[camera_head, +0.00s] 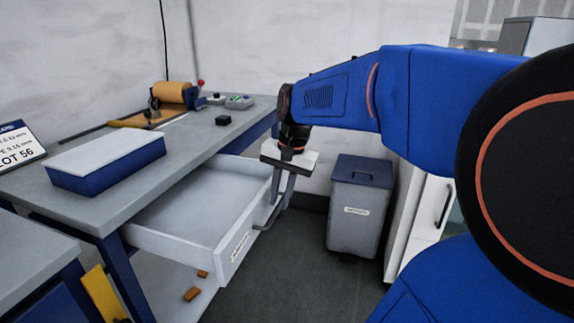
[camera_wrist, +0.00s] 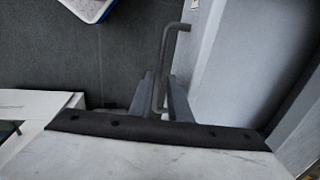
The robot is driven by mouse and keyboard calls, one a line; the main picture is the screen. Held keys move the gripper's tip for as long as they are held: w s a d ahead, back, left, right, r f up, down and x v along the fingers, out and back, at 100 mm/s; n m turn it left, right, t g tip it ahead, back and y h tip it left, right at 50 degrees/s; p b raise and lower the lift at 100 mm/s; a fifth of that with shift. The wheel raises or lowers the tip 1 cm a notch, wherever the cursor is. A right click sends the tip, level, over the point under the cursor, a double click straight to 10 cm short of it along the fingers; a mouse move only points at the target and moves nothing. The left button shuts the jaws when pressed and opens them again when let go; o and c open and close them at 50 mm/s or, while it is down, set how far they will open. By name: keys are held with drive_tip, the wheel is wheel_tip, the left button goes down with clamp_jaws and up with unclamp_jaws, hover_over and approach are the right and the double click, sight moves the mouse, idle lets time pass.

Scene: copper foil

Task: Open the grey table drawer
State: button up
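The grey table's drawer (camera_head: 192,212) is pulled well out from under the tabletop (camera_head: 190,139), and its pale inside looks empty. A label is on its front panel (camera_head: 240,244). The bar handle (camera_head: 268,215) stands out from that front, and it also shows in the wrist view (camera_wrist: 164,62). My gripper (camera_head: 283,190) points down at the handle's far end. In the wrist view its two fingers (camera_wrist: 160,80) lie close on either side of the bar and look shut on it. Exact contact is hard to see.
A grey lidded bin (camera_head: 357,215) stands on the floor right of the drawer, with a white cabinet (camera_head: 425,215) beyond it. A blue box with a white top (camera_head: 107,160) sits on the table. Small orange-brown pieces (camera_head: 192,294) lie below the drawer. Dark floor (camera_head: 290,270) before the drawer is clear.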

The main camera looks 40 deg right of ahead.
wheel_tip(320, 180, up, 16)
drive_tip(key=s+d, duration=0.1)
drive_tip(key=s, duration=0.1)
drive_tip(key=shift+s+d+f, duration=0.2)
drive_tip(key=shift+d+f, duration=0.05)
drive_tip(key=shift+d, duration=0.15)
drive_tip(key=s+a+f+n+t, duration=0.1)
drive_tip(key=s+a+f+n, duration=0.2)
drive_tip(key=f, duration=0.4)
drive_tip(key=s+a+f+n+t+h, duration=0.1)
drive_tip(key=s+a+f+n, duration=0.2)
drive_tip(key=f, duration=0.4)
drive_tip(key=s+a+f+n+t, duration=0.1)
drive_tip(key=s+a+f+n, duration=0.2)
drive_tip(key=f, duration=0.4)
drive_tip(key=s+n, duration=0.1)
drive_tip(key=s, duration=0.1)
drive_tip(key=shift+s+a+n, duration=0.3)
drive_tip(key=shift+a+n, duration=0.1)
